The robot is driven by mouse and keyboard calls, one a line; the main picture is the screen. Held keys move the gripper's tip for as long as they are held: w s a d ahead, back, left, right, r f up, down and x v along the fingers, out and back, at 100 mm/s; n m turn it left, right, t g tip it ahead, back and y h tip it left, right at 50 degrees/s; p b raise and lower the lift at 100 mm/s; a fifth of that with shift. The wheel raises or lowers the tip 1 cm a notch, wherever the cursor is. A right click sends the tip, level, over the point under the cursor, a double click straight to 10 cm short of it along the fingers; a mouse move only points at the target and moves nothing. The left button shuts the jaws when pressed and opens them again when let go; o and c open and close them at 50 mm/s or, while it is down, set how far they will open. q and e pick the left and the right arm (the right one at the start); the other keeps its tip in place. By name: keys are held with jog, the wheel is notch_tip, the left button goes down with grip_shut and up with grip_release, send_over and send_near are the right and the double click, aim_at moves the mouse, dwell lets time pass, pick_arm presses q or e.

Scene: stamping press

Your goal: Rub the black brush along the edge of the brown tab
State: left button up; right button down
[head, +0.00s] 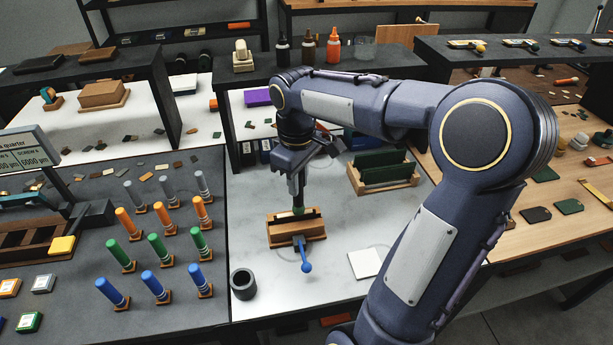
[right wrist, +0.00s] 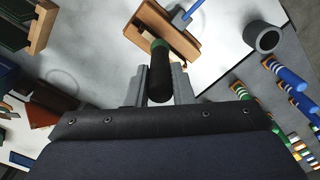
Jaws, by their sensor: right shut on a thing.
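My right gripper (head: 297,200) points down over a wooden clamp (head: 296,232) on the white table. It is shut on the black brush (right wrist: 159,78), a black cylinder with a green collar; the green part also shows in the head view (head: 298,210). The brush's lower end is at the clamp (right wrist: 150,24), between its wooden bars. The brown tab cannot be told apart from the brown clamp, and any contact with the brush is hidden. A blue lever (head: 305,257) sticks out of the clamp's front. My left gripper is not in view.
A dark cup (head: 243,284) stands at front left of the clamp and a white square (head: 366,263) lies at its right. A wooden rack (head: 384,175) with green boards is behind right. Several coloured upright sticks (head: 157,247) stand on the grey mat at left.

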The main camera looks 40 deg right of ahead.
jog(key=shift+w+a, duration=0.2)
jog(key=shift+a, duration=0.2)
jog(key=w+a, duration=0.2)
jog(key=a, duration=0.1)
jog(key=shift+a+p, duration=0.1)
jog(key=shift+p, duration=0.25)
jog(key=shift+s, duration=0.1)
dwell(0.4)
jog(key=shift+s+d, duration=0.45)
jog(key=shift+d, duration=0.4)
jog(key=shift+s+d, duration=0.45)
jog(key=shift+d, duration=0.35)
jog(key=shift+s+d+p, duration=0.15)
jog(key=shift+s+d, duration=0.3)
jog(key=shift+d, duration=0.35)
jog(key=shift+s+d+p, duration=0.15)
jog(key=shift+s+d, duration=0.25)
jog(key=shift+d, duration=0.4)
